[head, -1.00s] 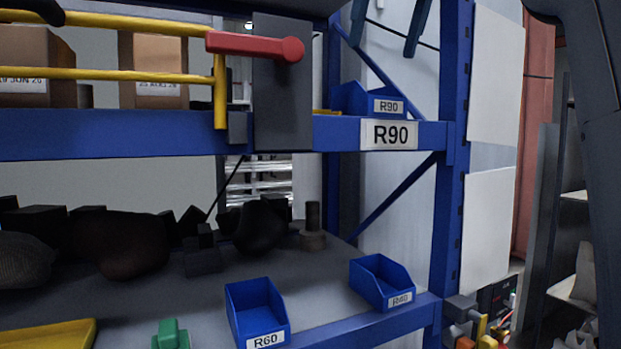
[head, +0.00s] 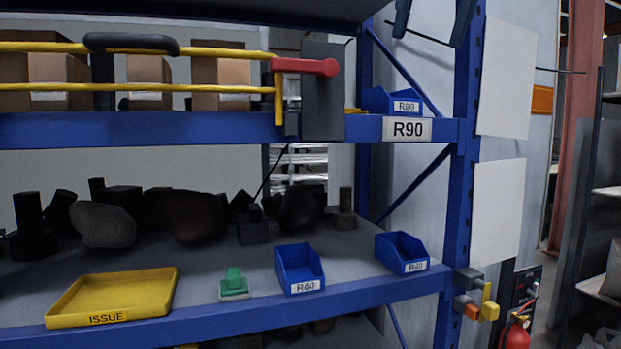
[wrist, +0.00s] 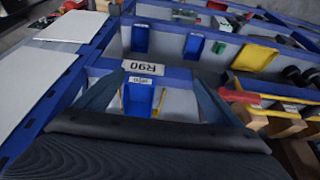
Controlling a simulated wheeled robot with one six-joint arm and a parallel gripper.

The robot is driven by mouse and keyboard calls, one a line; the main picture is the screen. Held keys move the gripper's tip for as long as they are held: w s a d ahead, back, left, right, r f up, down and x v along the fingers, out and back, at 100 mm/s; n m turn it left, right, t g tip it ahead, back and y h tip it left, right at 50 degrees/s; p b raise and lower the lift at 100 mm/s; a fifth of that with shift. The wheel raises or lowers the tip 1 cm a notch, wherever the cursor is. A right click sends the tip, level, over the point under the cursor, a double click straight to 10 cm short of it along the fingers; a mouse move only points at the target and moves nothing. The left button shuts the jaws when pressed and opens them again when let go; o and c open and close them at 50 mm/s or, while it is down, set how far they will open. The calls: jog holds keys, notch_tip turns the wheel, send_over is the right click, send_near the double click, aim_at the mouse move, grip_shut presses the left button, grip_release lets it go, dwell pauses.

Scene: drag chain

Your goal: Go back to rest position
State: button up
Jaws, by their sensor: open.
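My gripper (wrist: 155,100) shows in the wrist view with its two fingers spread wide apart. It is open, and nothing is held between the fingers. Beyond the fingers are the blue R90 bin (wrist: 138,97) and the R90 label plate (wrist: 142,68). There the blue R90 bin (head: 392,101) sits on the upper shelf beam, above the R90 label plate (head: 407,129).
The lower shelf holds a yellow ISSUE tray (head: 70,309), a green block (head: 234,285), a blue R60 bin (head: 299,268) and another blue bin (head: 401,252). A yellow rail with a red handle (head: 305,66) fronts the upper shelf. A blue post (head: 463,190) stands at right.

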jog(key=shift+m+g, duration=0.5)
jog(key=shift+m, duration=0.3)
jog(key=x, duration=0.7)
jog(key=w+d+x, duration=0.1)
jog(key=x, duration=0.6)
jog(key=w+d+b+x, duration=0.1)
jog(key=x, duration=0.6)
jog(key=shift+d+r, duration=0.1)
jog(key=shift+d, duration=0.15)
jog(key=s+f+m+g+h+b, duration=0.1)
jog(key=s+f, duration=0.3)
jog(key=f, duration=1.2)
jog(key=s+f+m, duration=0.1)
jog(key=s+f, duration=0.2)
jog(key=f, duration=1.4)
jog(key=s+a+f+g, duration=0.1)
jog(key=s+f, duration=1.3)
jog(key=f, duration=0.1)
jog(key=shift+s+a+b, duration=0.2)
jog(key=shift+a+b, duration=0.05)
jog(key=shift+b, duration=0.05)
